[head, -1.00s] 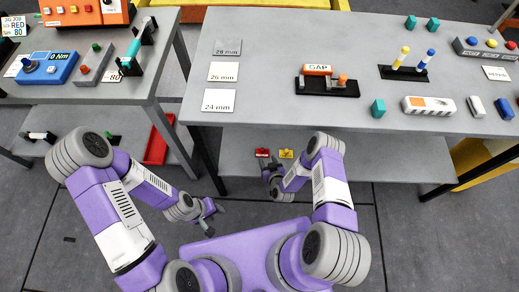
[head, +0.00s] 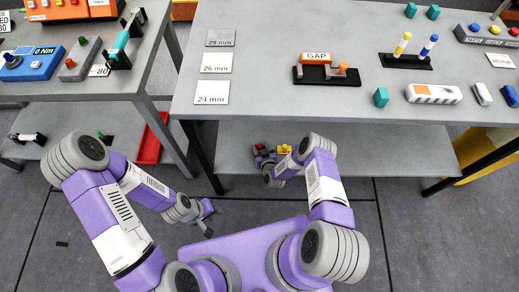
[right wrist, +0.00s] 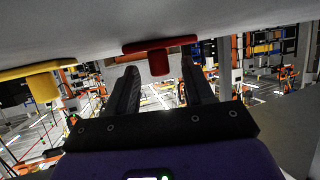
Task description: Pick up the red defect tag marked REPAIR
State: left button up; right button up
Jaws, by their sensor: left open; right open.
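The red tag (head: 259,149) sits on the lower shelf under the right-hand table, left of a yellow tag (head: 284,149). Its lettering is too small to read. In the right wrist view the red tag (right wrist: 158,60) is T-shaped, and its stem lies between the tips of my open right gripper (right wrist: 160,80). I cannot tell whether the fingers touch it. In the head view my right gripper (head: 264,160) is beside the red tag, partly hidden by its own arm. My left gripper (head: 208,222) is open and empty above the floor.
The tabletop (head: 260,110) overhangs the lower shelf (head: 370,150). The yellow tag (right wrist: 42,86) is left of my right fingers in the wrist view. A red tray (head: 150,145) lies under the left table. A table leg (head: 203,160) stands between my arms.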

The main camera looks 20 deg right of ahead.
grip_shut()
jog(key=shift+r, duration=0.1)
